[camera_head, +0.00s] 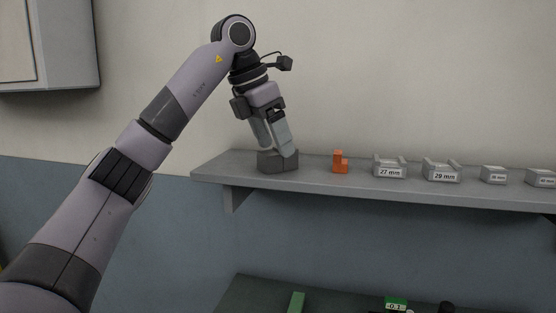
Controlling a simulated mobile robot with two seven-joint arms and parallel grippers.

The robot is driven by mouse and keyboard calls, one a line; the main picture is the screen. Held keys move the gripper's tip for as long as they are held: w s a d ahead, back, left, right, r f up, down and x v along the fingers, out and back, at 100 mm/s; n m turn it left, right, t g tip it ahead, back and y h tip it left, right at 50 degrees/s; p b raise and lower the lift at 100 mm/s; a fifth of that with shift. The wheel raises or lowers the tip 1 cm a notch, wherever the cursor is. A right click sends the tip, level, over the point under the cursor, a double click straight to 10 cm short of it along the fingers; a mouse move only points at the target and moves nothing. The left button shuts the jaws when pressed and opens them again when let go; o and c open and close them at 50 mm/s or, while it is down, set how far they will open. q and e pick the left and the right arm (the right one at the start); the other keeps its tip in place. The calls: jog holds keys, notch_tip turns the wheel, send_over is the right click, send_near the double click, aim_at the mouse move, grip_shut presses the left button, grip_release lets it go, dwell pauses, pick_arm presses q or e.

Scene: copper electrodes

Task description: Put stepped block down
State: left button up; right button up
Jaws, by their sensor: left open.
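An orange stepped block (340,163) stands upright on the grey wall shelf (215,170). My left gripper (277,152) points down over the shelf's left part, to the left of the orange block and apart from it. Its fingers are open and reach down at a dark grey block (272,166) that rests on the shelf. I cannot tell whether the fingers touch the grey block. My right gripper is not in view.
To the right on the shelf stand light grey blocks labelled 27 mm (390,172) and 29 mm (442,177), then smaller ones (494,178). The wall is close behind. Below is a dark surface with a green piece (297,302). A cabinet (70,45) hangs upper left.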

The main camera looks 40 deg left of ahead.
pick_arm(q)
jog(key=shift+x, duration=1.35)
jog(key=shift+c, duration=0.3)
grip_shut()
jog(key=shift+w+r, duration=0.1)
jog(key=shift+r, duration=0.05)
jog(key=shift+r, duration=0.1)
notch_tip(320, 180, up, 10)
